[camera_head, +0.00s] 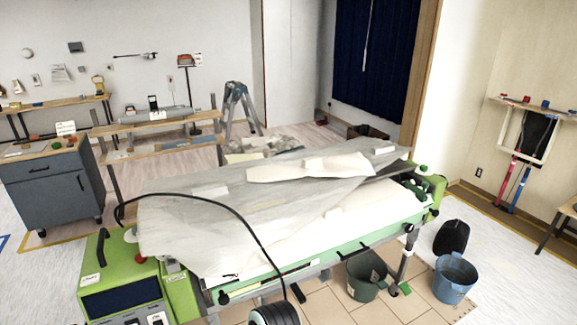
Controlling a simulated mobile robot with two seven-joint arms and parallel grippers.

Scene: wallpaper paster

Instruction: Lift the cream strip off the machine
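The wallpaper paster machine (180,290) is long, with green ends, and stands across the middle of the head view. A wrinkled greyish sheet (180,210) covers much of its top. A cream strip (310,168) lies crumpled on top of this sheet toward the far side. More cream material (350,222) lies flat along the near side, partly under the sheet; I cannot tell whether it joins the strip. Neither of my grippers is in view.
A black cable (245,215) arches over the machine's left part to the front. Two buckets (455,278) (366,276) and a black bag (451,237) stand at the right front. A grey cabinet (50,185) stands left.

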